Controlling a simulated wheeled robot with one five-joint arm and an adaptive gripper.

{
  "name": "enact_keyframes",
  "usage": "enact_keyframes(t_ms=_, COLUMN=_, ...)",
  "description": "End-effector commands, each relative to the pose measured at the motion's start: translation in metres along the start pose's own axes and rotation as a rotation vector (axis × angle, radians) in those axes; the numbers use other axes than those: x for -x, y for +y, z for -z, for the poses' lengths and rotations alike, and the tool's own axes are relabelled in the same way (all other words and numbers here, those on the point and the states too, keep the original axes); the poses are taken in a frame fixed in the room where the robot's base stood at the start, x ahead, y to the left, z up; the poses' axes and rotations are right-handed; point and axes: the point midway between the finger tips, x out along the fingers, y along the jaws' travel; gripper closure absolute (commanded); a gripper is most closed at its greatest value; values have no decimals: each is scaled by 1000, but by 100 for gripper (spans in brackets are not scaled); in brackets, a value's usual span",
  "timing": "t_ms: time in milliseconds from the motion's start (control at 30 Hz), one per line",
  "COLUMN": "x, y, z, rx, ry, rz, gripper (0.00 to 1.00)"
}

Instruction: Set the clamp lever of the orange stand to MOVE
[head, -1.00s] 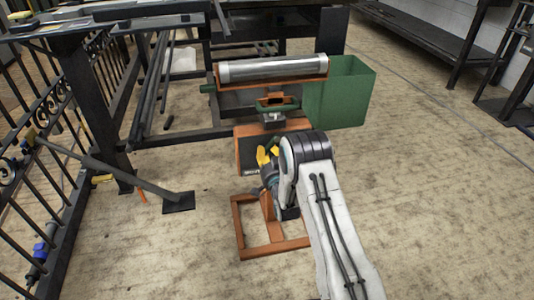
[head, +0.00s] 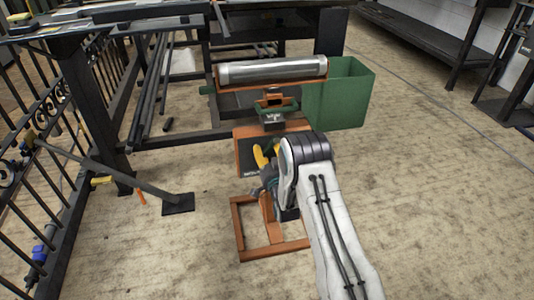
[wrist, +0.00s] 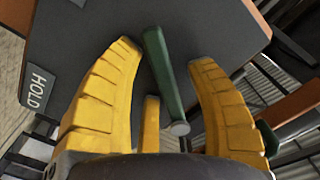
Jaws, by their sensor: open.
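The orange stand (head: 245,137) stands ahead on the floor, with an orange base frame (head: 237,229) and a silver roller (head: 272,69) on top. In the wrist view, the green clamp lever (wrist: 160,65) lies in front of a dark plate (wrist: 85,20), with a round pale end towards me. A HOLD label (wrist: 37,89) is at the plate's left; no MOVE label is readable. My gripper (wrist: 164,52) is open, its yellow fingers on both sides of the lever with gaps showing. In the head view my gripper (head: 263,156) is at the stand's front, partly hidden by my arm.
A green bin (head: 340,95) stands right of the stand's top. A dark bench (head: 430,35) is at the back right.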

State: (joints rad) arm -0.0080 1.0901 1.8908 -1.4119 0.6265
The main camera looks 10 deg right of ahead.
Motion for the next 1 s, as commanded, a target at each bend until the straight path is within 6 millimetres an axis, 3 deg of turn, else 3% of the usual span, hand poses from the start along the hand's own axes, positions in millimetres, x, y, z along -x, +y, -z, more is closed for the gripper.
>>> enact_keyframes(t_ms=367, x=17, y=0, z=-1, rx=1, ry=-4, rz=-2, gripper=50)
enact_keyframes(t_ms=1000, x=105, y=1, z=-1, rx=0, ry=-2, rz=-2, gripper=50)
